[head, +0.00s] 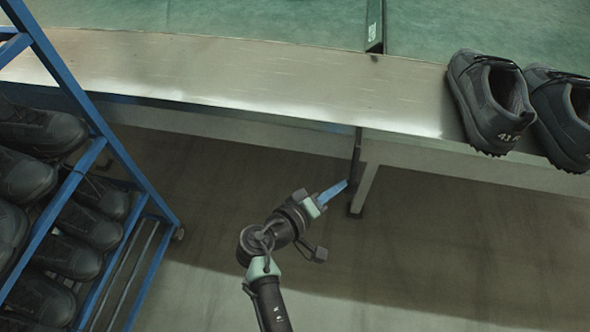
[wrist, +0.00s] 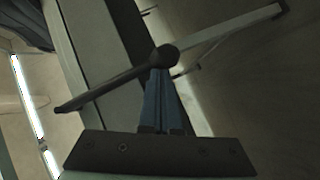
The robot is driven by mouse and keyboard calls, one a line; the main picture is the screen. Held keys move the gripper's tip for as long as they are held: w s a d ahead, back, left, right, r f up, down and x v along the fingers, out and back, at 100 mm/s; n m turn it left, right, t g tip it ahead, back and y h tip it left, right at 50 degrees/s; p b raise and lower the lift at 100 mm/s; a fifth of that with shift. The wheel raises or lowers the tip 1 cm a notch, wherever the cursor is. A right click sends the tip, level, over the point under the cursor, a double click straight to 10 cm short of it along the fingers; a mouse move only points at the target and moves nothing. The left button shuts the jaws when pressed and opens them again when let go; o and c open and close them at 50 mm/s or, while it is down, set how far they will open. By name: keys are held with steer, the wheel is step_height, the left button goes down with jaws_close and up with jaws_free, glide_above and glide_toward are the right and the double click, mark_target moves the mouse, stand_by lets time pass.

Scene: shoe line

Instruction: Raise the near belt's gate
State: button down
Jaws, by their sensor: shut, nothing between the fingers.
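A dark narrow plate with a white label, which looks like the gate (head: 375,25), crosses the green belt (head: 480,28) at the top of the head view. Below the steel front edge, a dark lever (head: 357,160) hangs down and ends in a round knob (head: 355,211). In the wrist view the lever (wrist: 110,87) slants up to the knob (wrist: 165,57). My gripper (head: 344,184) has its blue fingers shut and empty, just left of the lever. In the wrist view the fingertips (wrist: 160,72) line up with the knob; whether they touch is unclear.
A blue rack (head: 115,150) of dark shoes stands at the left. A pair of dark shoes (head: 490,100) sits on the steel ledge (head: 250,85) at the right. A pale support leg (head: 367,185) is behind the lever. The floor (head: 440,260) to the right is clear.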

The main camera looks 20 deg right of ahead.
steer(key=s+d+r+n+h+b, duration=0.1)
steer(key=s+d+n+h+b, duration=0.3)
steer(key=d, duration=0.3)
steer(key=shift+s+d+r+n+t, duration=0.3)
steer(key=shift+s+r+n+t, duration=0.1)
steer(key=shift+s+n, duration=0.15)
steer(key=shift+s+d, duration=0.1)
stand_by(0.3)
